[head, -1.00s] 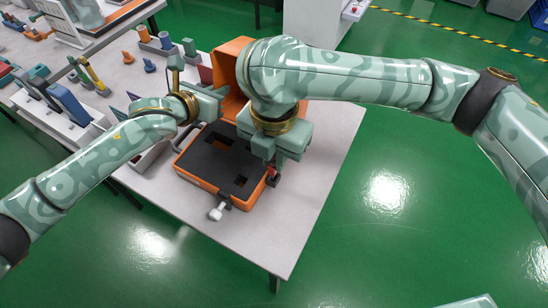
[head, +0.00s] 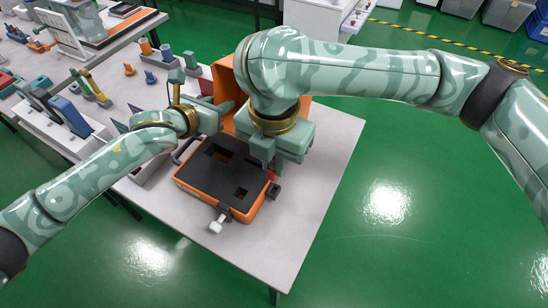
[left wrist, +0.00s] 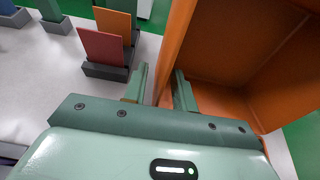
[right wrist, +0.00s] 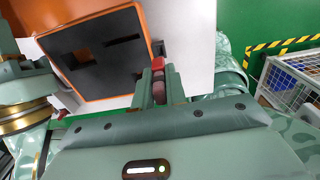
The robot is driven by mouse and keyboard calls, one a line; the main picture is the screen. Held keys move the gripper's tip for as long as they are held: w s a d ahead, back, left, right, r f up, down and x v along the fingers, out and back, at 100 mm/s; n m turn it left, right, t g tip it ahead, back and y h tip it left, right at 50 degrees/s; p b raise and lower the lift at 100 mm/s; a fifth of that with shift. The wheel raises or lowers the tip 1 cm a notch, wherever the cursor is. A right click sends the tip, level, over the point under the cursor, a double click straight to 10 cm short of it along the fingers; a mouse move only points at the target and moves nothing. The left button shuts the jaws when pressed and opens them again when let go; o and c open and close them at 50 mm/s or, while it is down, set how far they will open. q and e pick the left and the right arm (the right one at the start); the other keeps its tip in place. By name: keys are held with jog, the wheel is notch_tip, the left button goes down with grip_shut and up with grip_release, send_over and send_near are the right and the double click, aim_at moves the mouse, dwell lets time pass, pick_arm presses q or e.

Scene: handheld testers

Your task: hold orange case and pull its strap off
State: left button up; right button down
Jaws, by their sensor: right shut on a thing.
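The orange case (head: 248,214) lies open on the table, with black foam with cut-outs inside. Its lid (head: 224,76) stands up at the back and fills the right of the left wrist view (left wrist: 235,60). My left gripper (head: 226,108) is at the lid's left edge. Its fingers (left wrist: 161,88) are open, one on each side of the lid wall. My right gripper (head: 278,164) is at the case's right side, shut on a small red piece (right wrist: 158,64), which looks like part of the strap. My fingers and arm hide much of the strap.
A white knob (head: 215,227) sticks out at the case's front. Coloured testers and stands (head: 72,118) crowd the table's left side, and a red panel (left wrist: 103,47) stands near my left fingers. The table's right side (head: 325,160) is clear.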

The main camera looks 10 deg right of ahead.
pick_arm(q)
jog(key=v, duration=1.2)
jog(key=shift+a+f, duration=0.1)
jog(key=shift+f, duration=0.05)
